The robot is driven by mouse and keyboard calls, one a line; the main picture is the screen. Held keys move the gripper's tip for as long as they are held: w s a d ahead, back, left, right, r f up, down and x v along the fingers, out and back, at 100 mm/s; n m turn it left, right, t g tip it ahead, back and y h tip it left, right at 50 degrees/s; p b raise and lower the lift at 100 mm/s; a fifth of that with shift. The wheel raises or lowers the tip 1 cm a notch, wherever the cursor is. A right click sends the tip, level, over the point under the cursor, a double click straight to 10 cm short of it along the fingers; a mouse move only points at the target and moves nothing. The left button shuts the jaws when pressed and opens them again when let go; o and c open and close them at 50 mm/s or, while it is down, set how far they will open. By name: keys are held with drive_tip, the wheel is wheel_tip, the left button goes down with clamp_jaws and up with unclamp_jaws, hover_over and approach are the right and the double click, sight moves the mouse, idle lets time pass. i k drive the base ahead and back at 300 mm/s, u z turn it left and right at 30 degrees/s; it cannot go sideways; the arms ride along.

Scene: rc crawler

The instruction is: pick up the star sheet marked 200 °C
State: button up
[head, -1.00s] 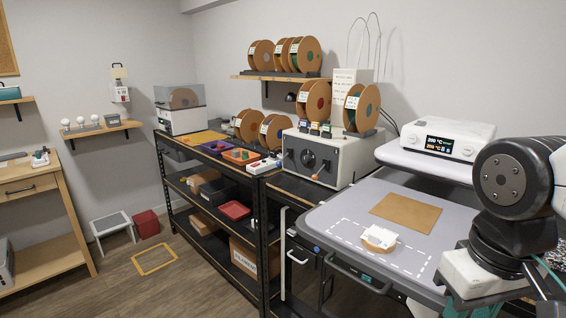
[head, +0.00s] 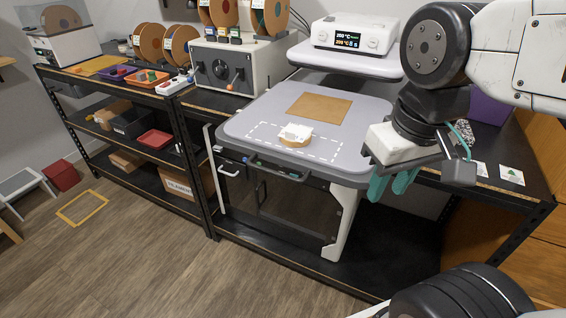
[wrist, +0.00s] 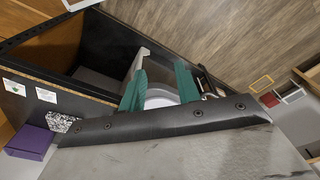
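Two small white sheets lie on the dark bench right of the heat press. The sheet nearer the right edge (head: 512,175) has a green mark; the other sheet (head: 480,168) is partly hidden by my gripper. In the wrist view, the green-marked sheet (wrist: 14,87) and the other sheet (wrist: 46,95) lie at far left. No star or 200 °C marking is legible on either. My gripper (head: 387,194) hangs at the press's front right corner, left of the sheets. Its teal fingers (wrist: 160,70) are apart in the wrist view, with nothing held between them.
The heat press (head: 245,112) bears a brown sheet (head: 319,107) and a white-topped pad (head: 296,135); its display reads 200 °C. A purple box (head: 490,106) and a black-and-white speckled item (head: 465,131) stand behind the sheets. Wooden drawers (head: 535,235) border the right.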

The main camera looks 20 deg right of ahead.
sight(299, 133)
drive_tip(key=z, duration=1.1)
drive_tip(key=k, duration=0.85)
drive_tip(key=u, duration=1.35)
drive_tip(key=i, duration=0.5)
